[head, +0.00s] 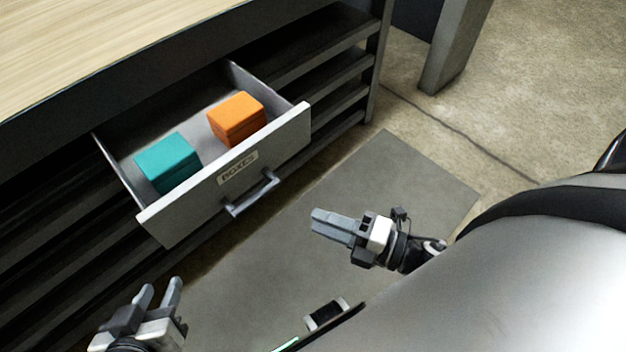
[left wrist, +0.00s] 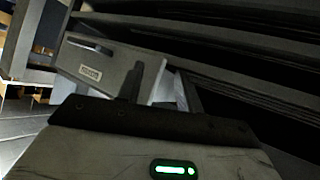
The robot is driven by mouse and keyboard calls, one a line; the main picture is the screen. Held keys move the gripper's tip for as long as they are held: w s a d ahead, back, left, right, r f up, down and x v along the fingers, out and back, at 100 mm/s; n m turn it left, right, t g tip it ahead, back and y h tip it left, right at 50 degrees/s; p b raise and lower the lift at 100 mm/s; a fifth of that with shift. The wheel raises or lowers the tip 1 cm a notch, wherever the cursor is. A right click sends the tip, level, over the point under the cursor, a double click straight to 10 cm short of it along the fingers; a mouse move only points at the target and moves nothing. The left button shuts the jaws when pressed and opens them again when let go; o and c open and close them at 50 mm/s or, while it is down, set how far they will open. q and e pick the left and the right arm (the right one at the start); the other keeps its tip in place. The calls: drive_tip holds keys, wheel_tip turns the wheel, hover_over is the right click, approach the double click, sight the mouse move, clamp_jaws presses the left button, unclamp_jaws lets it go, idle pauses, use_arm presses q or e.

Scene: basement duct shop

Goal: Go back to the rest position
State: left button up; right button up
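My left gripper (head: 163,288) is at the lower left of the head view, empty, with a gap between its fingers. Its two fingers also show in the left wrist view (left wrist: 157,88), with the drawer beyond them. My right gripper (head: 322,223) is right of the drawer handle, over the grey floor mat, pointing left. Its fingers overlap in this view, so their gap cannot be judged; nothing shows in it. Both grippers are apart from the drawer.
A drawer (head: 290,133) labelled BOXES stands pulled out of the workbench (head: 100,45). It holds a teal box (head: 168,163) and an orange box (head: 236,117). Its handle (head: 252,195) faces me. The grey mat (head: 400,180) and floor at right are clear.

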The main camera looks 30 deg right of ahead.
use_arm(q)
drive_tip(key=shift+s+d+r, duration=0.1)
drive_tip(key=shift+s+r, duration=0.15)
drive_tip(key=shift+s, duration=0.05)
use_arm(e)
drive_tip(key=shift+v, duration=0.9)
use_arm(q)
drive_tip(key=shift+f, duration=0.2)
